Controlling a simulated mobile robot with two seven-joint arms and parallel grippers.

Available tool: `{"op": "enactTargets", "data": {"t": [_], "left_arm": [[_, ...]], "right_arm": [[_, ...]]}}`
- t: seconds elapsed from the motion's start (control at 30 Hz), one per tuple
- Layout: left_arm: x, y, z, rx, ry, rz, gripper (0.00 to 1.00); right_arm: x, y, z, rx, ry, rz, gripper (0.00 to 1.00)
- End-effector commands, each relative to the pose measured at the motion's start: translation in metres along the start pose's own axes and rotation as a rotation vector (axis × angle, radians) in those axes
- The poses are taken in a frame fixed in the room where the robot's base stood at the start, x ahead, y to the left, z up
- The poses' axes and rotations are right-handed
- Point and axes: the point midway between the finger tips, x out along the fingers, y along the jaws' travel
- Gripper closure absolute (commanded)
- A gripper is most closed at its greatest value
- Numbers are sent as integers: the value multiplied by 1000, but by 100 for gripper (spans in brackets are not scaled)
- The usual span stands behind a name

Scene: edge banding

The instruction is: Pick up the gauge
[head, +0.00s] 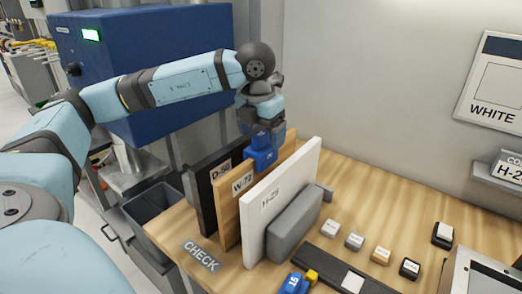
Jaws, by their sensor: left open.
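My left gripper (263,122) points down over the row of upright panels, at the end of my arm from the left. Its jaws are open, but the fingertips are hard to make out. A blue block (262,158) sits directly below it, by the top of the wood-coloured panel W-72 (247,205); whether they touch cannot be told. Another blue piece marked 15 (292,284), with a yellow part, lies at the bottom edge, partly cut off. Which blue piece is the gauge is not clear. My right gripper is not in view.
Black panel D-50 (206,190) and white panel H-25 (285,200) stand beside W-72, with a grey block (295,225) against the white one. Several small labelled blocks (355,241) sit to the right. A CHECK plate (200,254) lies in front. A blue machine (150,60) stands behind.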

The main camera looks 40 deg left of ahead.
Motion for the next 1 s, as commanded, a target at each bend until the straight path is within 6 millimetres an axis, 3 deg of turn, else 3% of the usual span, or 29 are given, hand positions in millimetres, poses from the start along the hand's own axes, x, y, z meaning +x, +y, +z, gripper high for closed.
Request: {"op": "enactTargets", "data": {"t": [0.2, 0.47, 0.5, 0.73, 0.8, 1.0], "left_arm": [[29, 2, -3, 0, 2, 1, 14], [34, 2, -2, 0, 0, 0, 14], [34, 2, -2, 0, 0, 0, 17], [33, 2, -2, 0, 0, 0, 69], [33, 2, -2, 0, 0, 0, 75], [32, 2, -2, 0, 0, 0, 75]], "right_arm": [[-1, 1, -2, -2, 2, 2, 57], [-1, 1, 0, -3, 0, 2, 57], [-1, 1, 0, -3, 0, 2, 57], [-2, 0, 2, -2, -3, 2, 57], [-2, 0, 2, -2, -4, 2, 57], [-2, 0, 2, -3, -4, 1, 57]]}}
